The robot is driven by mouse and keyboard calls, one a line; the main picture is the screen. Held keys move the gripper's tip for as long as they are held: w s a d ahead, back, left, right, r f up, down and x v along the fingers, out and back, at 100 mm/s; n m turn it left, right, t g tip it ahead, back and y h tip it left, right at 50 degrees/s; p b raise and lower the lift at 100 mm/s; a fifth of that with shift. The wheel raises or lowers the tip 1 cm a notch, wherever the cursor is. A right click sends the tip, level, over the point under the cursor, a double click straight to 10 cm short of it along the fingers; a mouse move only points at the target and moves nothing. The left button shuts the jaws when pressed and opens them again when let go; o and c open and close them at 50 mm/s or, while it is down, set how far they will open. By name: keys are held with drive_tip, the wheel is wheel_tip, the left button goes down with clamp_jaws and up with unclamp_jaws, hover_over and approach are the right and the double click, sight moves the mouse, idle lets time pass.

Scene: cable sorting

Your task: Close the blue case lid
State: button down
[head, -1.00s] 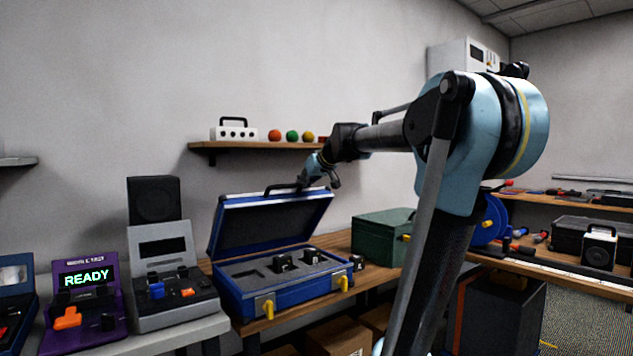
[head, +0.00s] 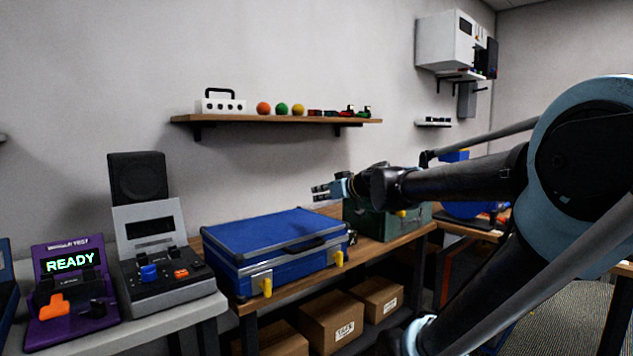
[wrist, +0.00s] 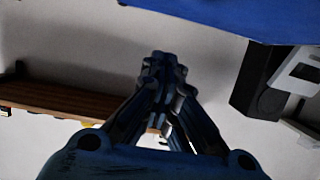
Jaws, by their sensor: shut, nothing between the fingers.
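The blue case (head: 262,268) stands on the wooden bench in the head view. Its blue lid (head: 262,235) lies down over the body, with a dark handle at the front edge. Two yellow latches, the left one (head: 267,287) and the right one (head: 339,258), show on the front, and I cannot tell whether they are fastened. My gripper (head: 318,192) is above and behind the case's right end, apart from the lid. In the wrist view the fingers (wrist: 163,65) are together and empty. A blue surface, likely the lid (wrist: 230,14), shows along the top there.
A dark green box (head: 370,219) stands right of the case, below my arm. A wall shelf (head: 280,118) with coloured balls hangs behind. A grey device (head: 160,255) and a purple READY unit (head: 75,285) stand at the left. Cardboard boxes (head: 332,318) sit below.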

sight(323, 230)
drive_tip(key=s+d+f, duration=0.1)
drive_tip(key=f, duration=0.2)
drive_tip(key=s+f, duration=0.1)
drive_tip(key=f, duration=0.2)
drive_tip(key=s+d+f, duration=0.1)
drive_tip(key=s+f, duration=0.1)
drive_tip(key=f, duration=0.2)
drive_tip(key=shift+d, duration=0.35)
drive_tip(key=shift+s, duration=0.35)
drive_tip(key=shift+w+d+f, duration=0.2)
drive_tip(key=shift+w+f, duration=0.05)
drive_tip(key=shift+w, duration=0.25)
drive_tip(key=shift+r, duration=0.1)
